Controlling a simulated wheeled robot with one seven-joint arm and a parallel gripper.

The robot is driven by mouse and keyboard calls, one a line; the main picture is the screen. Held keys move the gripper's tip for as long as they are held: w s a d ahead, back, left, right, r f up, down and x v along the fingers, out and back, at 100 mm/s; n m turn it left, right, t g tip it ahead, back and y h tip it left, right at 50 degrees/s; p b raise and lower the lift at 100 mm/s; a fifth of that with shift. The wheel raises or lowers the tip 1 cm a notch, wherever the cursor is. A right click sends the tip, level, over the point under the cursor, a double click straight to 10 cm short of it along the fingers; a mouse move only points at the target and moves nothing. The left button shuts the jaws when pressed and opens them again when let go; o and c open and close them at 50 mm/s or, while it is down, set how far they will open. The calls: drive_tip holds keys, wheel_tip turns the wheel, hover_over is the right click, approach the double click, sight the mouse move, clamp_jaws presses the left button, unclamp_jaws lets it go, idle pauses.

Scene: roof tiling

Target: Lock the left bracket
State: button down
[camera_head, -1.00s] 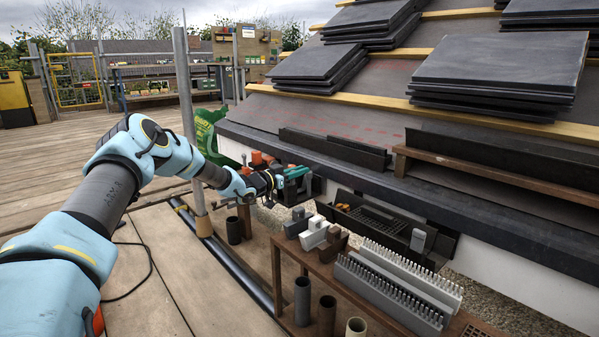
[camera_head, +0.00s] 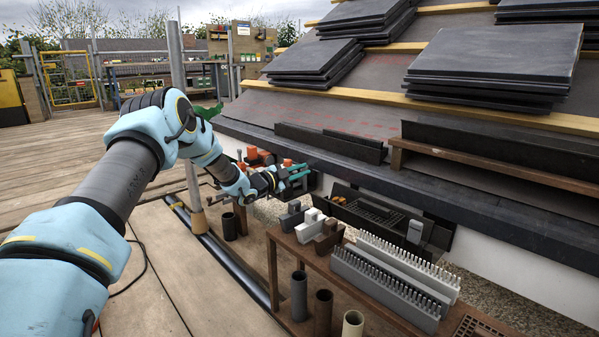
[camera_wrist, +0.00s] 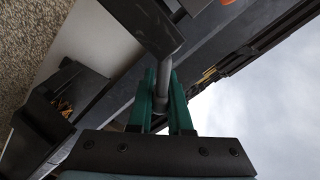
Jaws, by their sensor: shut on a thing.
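My gripper (camera_head: 299,174) is at the wall under the roof's lower edge, among dark fittings with orange parts. In the wrist view, its two green fingers (camera_wrist: 162,92) are shut on a grey round bar (camera_wrist: 170,62). The bar runs up to a dark block (camera_wrist: 145,22), which looks like part of the left bracket. An orange part (camera_wrist: 197,4) shows at the top edge there. In the head view another orange fitting (camera_head: 252,154) is just left of my gripper. My gripper and wrist hide much of the bracket, so its lock state cannot be told.
A dark wall tray (camera_head: 375,213) is right of my gripper. Below it, a brown bench (camera_head: 310,262) carries grey and brown blocks and a comb-like rack (camera_head: 395,275). A scaffold pole (camera_head: 188,150) stands behind my arm. Slate stacks (camera_head: 495,62) lie on the roof. The deck at left is clear.

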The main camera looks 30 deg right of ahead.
drive_tip(key=shift+s+f+m+b, duration=0.15)
drive_tip(key=shift+f+m+b, duration=0.45)
drive_tip(key=shift+m, duration=0.75)
drive_tip(key=shift+s+f+m+b, duration=0.15)
drive_tip(key=shift+f+m+b, duration=0.2)
drive_tip(key=shift+m+b, duration=0.75)
drive_tip(key=shift+s+f+m+b, duration=0.15)
drive_tip(key=shift+f+m+b, duration=0.25)
drive_tip(key=shift+m, duration=1.25)
drive_tip(key=c, duration=0.8)
unclamp_jaws()
drive_tip(key=shift+c, duration=0.2)
drive_tip(key=s+a+p, duration=0.2)
drive_tip(key=a+p, duration=0.2)
drive_tip(key=a, duration=0.6)
drive_tip(key=shift+a, duration=0.25)
